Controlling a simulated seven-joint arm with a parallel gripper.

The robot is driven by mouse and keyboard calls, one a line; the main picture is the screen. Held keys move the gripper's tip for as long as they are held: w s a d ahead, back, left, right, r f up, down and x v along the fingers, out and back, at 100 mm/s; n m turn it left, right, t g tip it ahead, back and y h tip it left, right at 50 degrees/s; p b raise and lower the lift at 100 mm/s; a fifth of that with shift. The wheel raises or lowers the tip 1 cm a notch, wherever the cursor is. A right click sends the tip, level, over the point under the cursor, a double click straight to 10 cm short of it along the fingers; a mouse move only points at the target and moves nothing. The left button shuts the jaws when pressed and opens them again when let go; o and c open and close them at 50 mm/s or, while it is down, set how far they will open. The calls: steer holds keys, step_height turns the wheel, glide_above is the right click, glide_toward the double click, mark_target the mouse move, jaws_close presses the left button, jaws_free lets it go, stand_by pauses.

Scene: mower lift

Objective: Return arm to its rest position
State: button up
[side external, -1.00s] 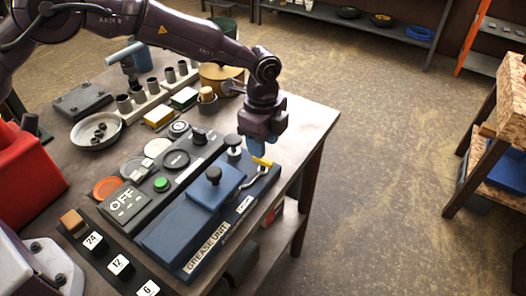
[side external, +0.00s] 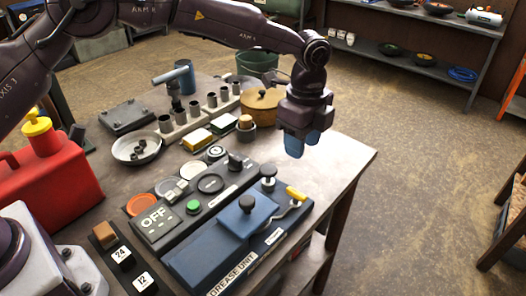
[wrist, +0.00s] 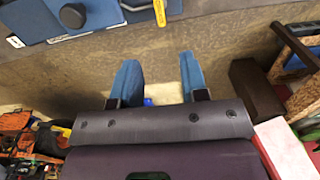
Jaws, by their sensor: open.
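My gripper (side external: 295,143) hangs above the right part of the workbench (side external: 345,165), with its blue fingers pointing down. In the wrist view my gripper (wrist: 160,80) shows its two blue fingers apart, with nothing between them. The blue grease unit (side external: 215,245) lies below and in front of the gripper, with a black knob on top and a yellow-handled lever (side external: 296,193) at its right end. The gripper is clear of both. The wrist view also shows part of the grease unit (wrist: 100,15) at the top left.
A control panel reading OFF (side external: 157,220) has a green button. A red can (side external: 45,175) stands at left. A dish (side external: 136,148), a row of grey cups (side external: 210,105), a wooden-lidded pot (side external: 262,105) and a green bucket (side external: 258,64) are farther back. Shelves (side external: 420,50) stand behind.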

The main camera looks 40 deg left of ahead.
steer(key=s+a+r+n+t, duration=0.2)
steer(key=s+a+r+n, duration=0.3)
steer(key=s, duration=0.5)
steer(key=s+a+r+n+t, duration=0.1)
steer(key=s+a+r+n, duration=0.5)
steer(key=s, duration=0.4)
steer(key=s+a+r+n+t, duration=0.2)
steer(key=s+a+r+n, duration=0.3)
steer(key=s, duration=0.5)
steer(key=a+n, duration=0.2)
steer(key=a, duration=0.1)
steer(key=shift+s+a+r+t, duration=0.2)
steer(key=shift+a+t, duration=0.1)
steer(key=shift+a, duration=0.05)
